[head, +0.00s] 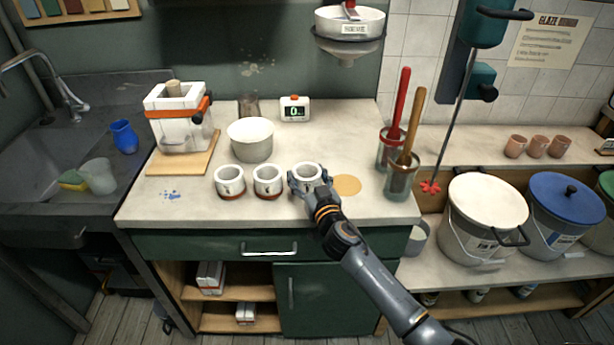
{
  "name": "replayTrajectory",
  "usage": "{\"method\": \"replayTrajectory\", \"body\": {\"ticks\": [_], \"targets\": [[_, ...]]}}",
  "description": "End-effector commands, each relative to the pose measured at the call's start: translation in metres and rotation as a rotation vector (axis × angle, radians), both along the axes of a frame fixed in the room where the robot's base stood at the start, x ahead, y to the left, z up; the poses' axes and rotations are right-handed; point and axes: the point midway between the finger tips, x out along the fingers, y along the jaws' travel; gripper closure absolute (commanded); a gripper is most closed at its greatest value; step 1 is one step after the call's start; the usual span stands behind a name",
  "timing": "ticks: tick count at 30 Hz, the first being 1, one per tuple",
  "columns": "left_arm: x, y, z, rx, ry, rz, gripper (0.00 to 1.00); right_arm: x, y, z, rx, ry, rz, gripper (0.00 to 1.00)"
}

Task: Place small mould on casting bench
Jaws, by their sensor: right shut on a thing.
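Small white moulds with reddish-brown bases stand in a row on the pale casting bench (200,212): a left one (230,180), a middle one (267,180), and a third small mould (308,169) at the right end. My right gripper (309,184) comes from the lower right and is shut on this third mould, which is upright. Its fingers hide part of the mould's side and base, so I cannot tell whether it touches the bench top. My left gripper is not in view.
A tan disc (347,186) lies just right of the held mould. Jars with a red-handled tool (400,100) and wooden-handled tool (411,125) stand beyond it. A grey-white bowl (250,140) is behind the row. A large strapped mould (182,122) stands on a board at left.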

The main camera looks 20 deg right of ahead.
Motion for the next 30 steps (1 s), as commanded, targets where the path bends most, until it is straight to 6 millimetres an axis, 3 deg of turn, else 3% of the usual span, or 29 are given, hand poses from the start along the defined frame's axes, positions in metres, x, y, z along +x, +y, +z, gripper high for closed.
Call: {"method": "replayTrajectory", "body": {"ticks": [6,7,10,25,30], "targets": [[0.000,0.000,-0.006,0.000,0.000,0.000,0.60,0.000,0.000,-0.005,0.001,-0.002,0.000,0.76],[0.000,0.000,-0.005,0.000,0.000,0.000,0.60,0.000,0.000,-0.004,0.001,0.000,-0.001,0.31],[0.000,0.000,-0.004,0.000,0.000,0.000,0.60,0.000,0.000,-0.004,0.000,0.000,0.000,0.12],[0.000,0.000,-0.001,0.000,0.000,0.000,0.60,0.000,0.000,-0.002,-0.004,0.000,0.001,0.12],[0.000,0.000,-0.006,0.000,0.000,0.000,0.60,-0.030,-0.002,-0.006,0.000,0.002,0.000,0.12]]}}
